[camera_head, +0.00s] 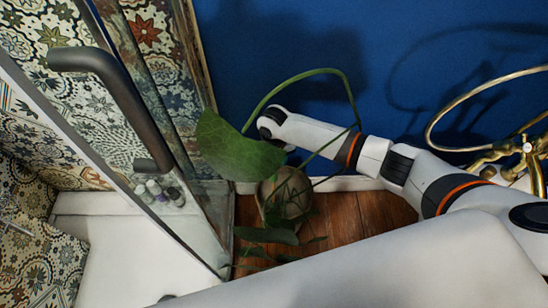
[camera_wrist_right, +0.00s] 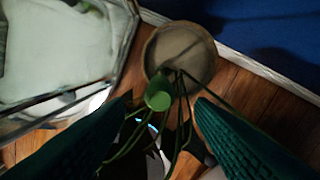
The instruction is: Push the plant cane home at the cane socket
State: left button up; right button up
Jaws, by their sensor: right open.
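The potted plant has a round, brownish pot (camera_head: 287,192) on the wooden floor, with a big green leaf (camera_head: 237,147) and long, thin, arching stems. In the right wrist view the pot's round top (camera_wrist_right: 181,52) lies beyond my fingertips. My right gripper (camera_wrist_right: 164,102) is open, its two dark fingers on either side of several thin stems and a small round green piece (camera_wrist_right: 158,93). I cannot tell whether that piece is the cane's end or a leaf. I cannot make out the cane socket. My left gripper is out of view.
A glass screen (camera_head: 190,190) with a dark handle (camera_head: 95,62) stands to the left. The floor strip between is narrow.

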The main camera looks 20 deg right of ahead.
jog(key=shift+r+p, duration=0.65)
jog(key=shift+r, duration=0.1)
notch_tip(320, 180, up, 12)
jog(key=p, duration=0.1)
dwell(0.4)
